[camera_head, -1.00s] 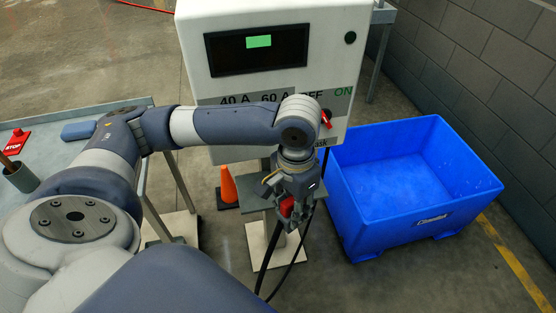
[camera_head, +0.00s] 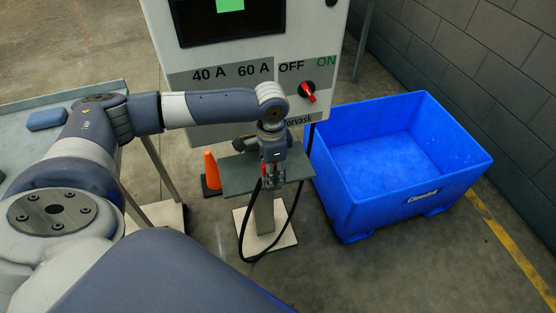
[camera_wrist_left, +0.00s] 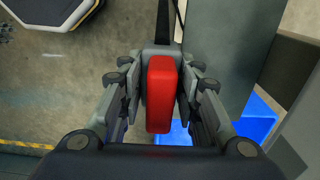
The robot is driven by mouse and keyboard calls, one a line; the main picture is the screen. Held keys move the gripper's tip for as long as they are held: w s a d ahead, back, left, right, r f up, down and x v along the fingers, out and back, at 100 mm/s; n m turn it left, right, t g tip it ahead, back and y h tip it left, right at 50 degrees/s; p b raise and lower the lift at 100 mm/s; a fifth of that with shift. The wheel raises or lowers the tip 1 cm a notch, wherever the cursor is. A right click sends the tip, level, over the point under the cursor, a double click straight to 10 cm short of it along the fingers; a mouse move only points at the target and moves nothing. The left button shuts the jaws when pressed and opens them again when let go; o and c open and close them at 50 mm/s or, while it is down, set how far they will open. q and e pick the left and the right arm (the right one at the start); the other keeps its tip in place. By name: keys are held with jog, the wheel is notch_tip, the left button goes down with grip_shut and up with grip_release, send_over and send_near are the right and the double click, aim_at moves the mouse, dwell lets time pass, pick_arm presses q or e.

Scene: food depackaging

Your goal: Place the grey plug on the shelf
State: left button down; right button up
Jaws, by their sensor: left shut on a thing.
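My left gripper (camera_head: 271,184) is shut on the grey plug, above or close to the small grey shelf (camera_head: 238,178) in the head view; I cannot tell whether plug and shelf touch. The wrist view shows the plug (camera_wrist_left: 161,50) as a grey body with a red block (camera_wrist_left: 160,95) between the fingers (camera_wrist_left: 160,105) and a black cable leading away. In the head view the gripper mostly hides the plug. My right gripper is not in view.
A white cabinet (camera_head: 215,148) with a red switch (camera_head: 308,92) stands behind the shelf. A blue bin (camera_head: 395,155) is at right, an orange cone (camera_head: 211,170) at left. Black cables (camera_head: 244,225) hang below the shelf. A table (camera_head: 28,150) is at far left.

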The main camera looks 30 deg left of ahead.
pick_arm(q)
jog(key=shift+w+a+f+p, duration=0.15)
jog(key=shift+w+a+f, duration=0.2)
jog(key=shift+w+f, duration=0.55)
jog(key=shift+w+a+f+p, duration=0.15)
jog(key=shift+w+a+f, duration=0.25)
jog(key=shift+w, duration=0.85)
jog(key=shift+w+a+f+p, duration=0.15)
jog(key=shift+w+a+f, duration=0.1)
jog(key=shift+w+f, duration=0.7)
jog(key=shift+w+r, duration=0.1)
jog(key=shift+r, duration=0.05)
jog(key=c, duration=1.2)
grip_release()
